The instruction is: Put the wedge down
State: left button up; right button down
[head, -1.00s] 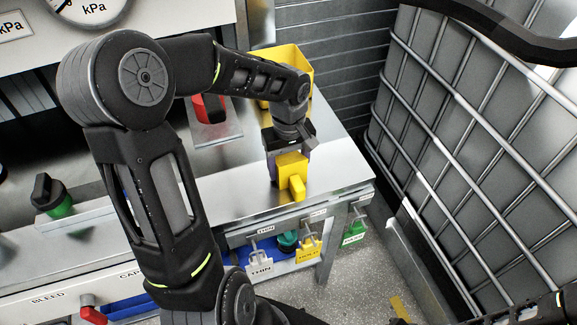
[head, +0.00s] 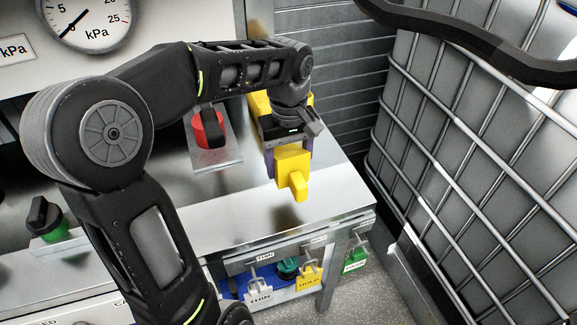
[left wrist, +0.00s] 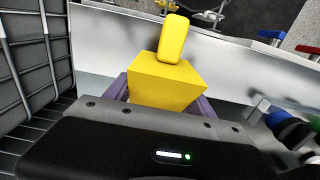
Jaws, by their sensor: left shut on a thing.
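The yellow wedge (head: 293,167), a block with a knob-like grip, is in my left gripper (head: 289,146) over the right part of the steel bench top (head: 240,215). The gripper's purple fingers are shut on its two sides. In the left wrist view the wedge (left wrist: 168,80) sits between the fingers of the left gripper (left wrist: 163,95), with its grip pointing away over the bench. I cannot tell whether its underside touches the bench. My right gripper is not in view.
A yellow bin (head: 262,104) stands behind my left wrist, partly hidden. A red knob (head: 208,130) is on a plate to the left. Labelled tags, including a yellow one (head: 308,274), hang below the bench front. A caged tank (head: 480,150) stands right. The bench front is clear.

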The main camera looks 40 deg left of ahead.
aim_at(295, 148)
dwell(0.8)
pick_arm(q)
jog(key=shift+w+a+r+m, duration=0.2)
jog(key=shift+w+m, duration=0.1)
jog(key=shift+m, duration=0.4)
jog(key=shift+w+a+f+m, duration=0.1)
jog(key=shift+w+f+m, duration=0.1)
jog(key=shift+w+m, duration=0.45)
jog(key=shift+w+f+m, duration=0.15)
jog(key=shift+w+m, duration=0.4)
jog(key=shift+w, duration=0.05)
jog(key=w+d+f+m, duration=0.2)
jog(key=d, duration=0.1)
jog(key=w+d+f+m, duration=0.2)
jog(key=d, duration=0.1)
jog(key=w+d+f+m, duration=0.2)
jog(key=w, duration=0.1)
jog(key=shift+w+d, duration=0.1)
jog(key=shift+d, duration=0.3)
jog(key=d, duration=0.1)
jog(key=d+f, duration=0.1)
jog(key=d+f+m, duration=0.1)
jog(key=shift+d, duration=0.6)
